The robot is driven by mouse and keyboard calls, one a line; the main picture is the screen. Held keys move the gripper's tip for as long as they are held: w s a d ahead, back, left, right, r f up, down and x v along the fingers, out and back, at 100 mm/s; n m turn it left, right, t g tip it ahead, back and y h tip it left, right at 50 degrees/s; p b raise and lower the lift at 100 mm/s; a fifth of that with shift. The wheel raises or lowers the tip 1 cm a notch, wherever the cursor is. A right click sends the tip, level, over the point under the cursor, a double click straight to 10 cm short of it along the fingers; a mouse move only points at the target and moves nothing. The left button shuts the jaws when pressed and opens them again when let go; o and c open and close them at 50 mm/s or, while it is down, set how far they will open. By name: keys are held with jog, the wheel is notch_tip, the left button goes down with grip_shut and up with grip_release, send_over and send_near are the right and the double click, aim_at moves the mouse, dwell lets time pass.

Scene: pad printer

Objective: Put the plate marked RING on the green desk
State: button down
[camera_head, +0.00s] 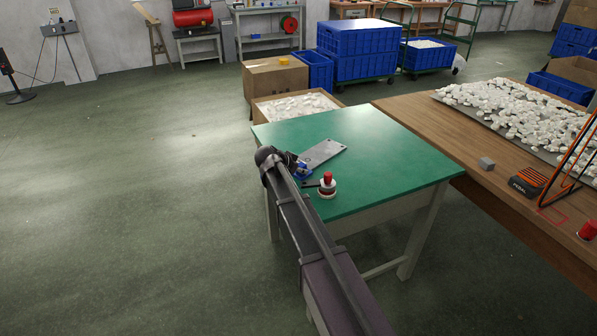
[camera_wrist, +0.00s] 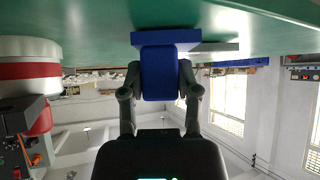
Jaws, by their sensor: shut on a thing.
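A flat grey plate (camera_head: 323,153) with small dark marks shows over the green desk (camera_head: 385,150), lying flat on it or very close above; I cannot tell which. No RING mark is readable. A blue grip block (camera_head: 304,171) is at the plate's near left end. My gripper (camera_head: 296,168) is at this end, partly hidden by my arm. In the wrist view, which is upside down, my gripper (camera_wrist: 158,78) is shut on the blue block (camera_wrist: 158,72), with the green desk (camera_wrist: 90,25) at the top. Only a sliver of the plate (camera_wrist: 212,46) shows there.
A red-topped white round piece (camera_head: 327,188) stands on the desk close to my gripper; its red and white body (camera_wrist: 30,70) is large in the wrist view. The desk's right side is clear. A wooden table (camera_head: 470,175) adjoins at right, boxes (camera_head: 275,78) behind.

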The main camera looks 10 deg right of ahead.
jog(key=shift+c, duration=1.7)
grip_release()
jog(key=p+v, duration=0.7)
jog(key=v, duration=0.5)
jog(key=shift+p, duration=0.4)
jog(key=s+d+f+n+g+y, duration=0.1)
jog(key=s+d, duration=0.2)
jog(key=s, duration=0.1)
jog(key=s+d+f+n+g+y, duration=0.1)
jog(key=s+d+f, duration=0.1)
jog(key=s+d, duration=0.2)
jog(key=s+d+f+n+g+y, duration=0.1)
jog(key=s+d+n+g, duration=0.1)
jog(key=s+d, duration=0.1)
jog(key=shift+s+d+f, duration=0.1)
jog(key=shift+s+f, duration=0.05)
jog(key=shift+s, duration=0.25)
jog(key=shift+s+d+f, duration=0.1)
jog(key=shift+s+f, duration=0.1)
jog(key=shift+s, duration=0.2)
jog(key=s+d+f+n+g+y, duration=0.1)
jog(key=s+n+y, duration=0.1)
jog(key=s, duration=0.4)
jog(key=s+d+f+n+g+y, duration=0.1)
jog(key=s+d+n+y, duration=0.1)
jog(key=s, duration=0.5)
jog(key=shift+s+d+n+g+y, duration=0.2)
jog(key=shift+d+n+g+y, duration=0.15)
jog(key=shift+n, duration=0.55)
